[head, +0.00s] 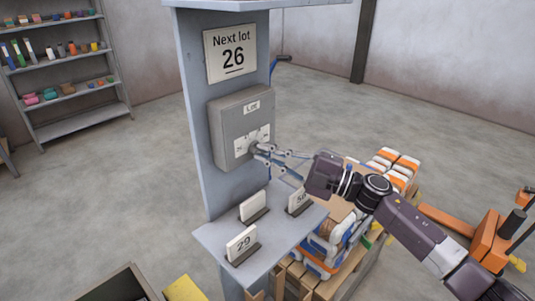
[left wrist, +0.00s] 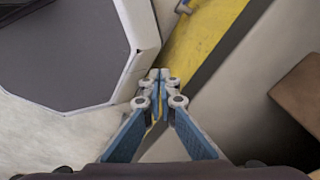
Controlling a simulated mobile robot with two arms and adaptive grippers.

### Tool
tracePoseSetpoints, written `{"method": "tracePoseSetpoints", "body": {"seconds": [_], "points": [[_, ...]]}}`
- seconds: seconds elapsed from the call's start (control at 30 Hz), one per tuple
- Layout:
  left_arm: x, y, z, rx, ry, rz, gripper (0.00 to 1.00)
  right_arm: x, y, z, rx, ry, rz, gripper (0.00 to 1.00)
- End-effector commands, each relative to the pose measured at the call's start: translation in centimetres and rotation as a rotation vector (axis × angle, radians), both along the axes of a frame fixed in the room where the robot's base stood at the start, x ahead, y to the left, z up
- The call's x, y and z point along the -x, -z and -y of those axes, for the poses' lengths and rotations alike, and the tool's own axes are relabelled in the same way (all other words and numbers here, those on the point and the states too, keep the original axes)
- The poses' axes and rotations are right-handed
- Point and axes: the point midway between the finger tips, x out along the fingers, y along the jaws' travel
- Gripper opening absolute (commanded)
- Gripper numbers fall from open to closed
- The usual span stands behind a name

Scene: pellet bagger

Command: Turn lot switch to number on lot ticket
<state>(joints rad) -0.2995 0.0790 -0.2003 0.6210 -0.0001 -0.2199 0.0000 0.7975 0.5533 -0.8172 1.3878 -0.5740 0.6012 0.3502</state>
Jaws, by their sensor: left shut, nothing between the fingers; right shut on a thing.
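The lot ticket (head: 231,52) on the grey post reads "Next lot 26". Below it is a grey switch box (head: 228,122) labelled "Lot", with a white number scale whose numbers are too small to read. My right gripper (head: 256,149) reaches in from the right and is shut on the switch knob (head: 252,145) at the box's front. The fingers partly cover the knob and scale, so I cannot tell where it points. My left gripper (left wrist: 158,76) shows only in the left wrist view, shut and empty.
A small shelf (head: 216,238) below the box holds upright cards, one reading 29 (head: 241,243). A pallet with stacked bags (head: 330,245) stands behind my right arm. Shelving (head: 80,122) stands at the back left. Open floor lies behind the post.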

Motion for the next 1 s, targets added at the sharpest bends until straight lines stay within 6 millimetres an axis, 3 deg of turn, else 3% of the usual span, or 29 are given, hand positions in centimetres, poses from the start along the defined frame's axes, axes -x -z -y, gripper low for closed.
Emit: {"method": "tracePoseSetpoints", "body": {"seconds": [0.53,0.57,0.7,1.0], "points": [[0.01,-0.02,-0.06,-0.001,-0.001,0.000,0.00,0.06,0.14,-0.02,0.021,-0.002,0.019,0.00],[0.01,-0.02,-0.06,-0.001,-0.001,-0.001,0.00,0.07,0.15,-0.02,0.021,-0.002,0.019,0.12],[0.02,-0.02,-0.07,-0.001,-0.001,-0.001,0.00,0.05,0.11,-0.02,0.020,-0.001,0.018,0.27],[0.29,0.01,-0.47,-0.005,0.001,-0.004,0.00,0.08,0.08,0.18,0.018,0.000,0.017,0.27]]}}
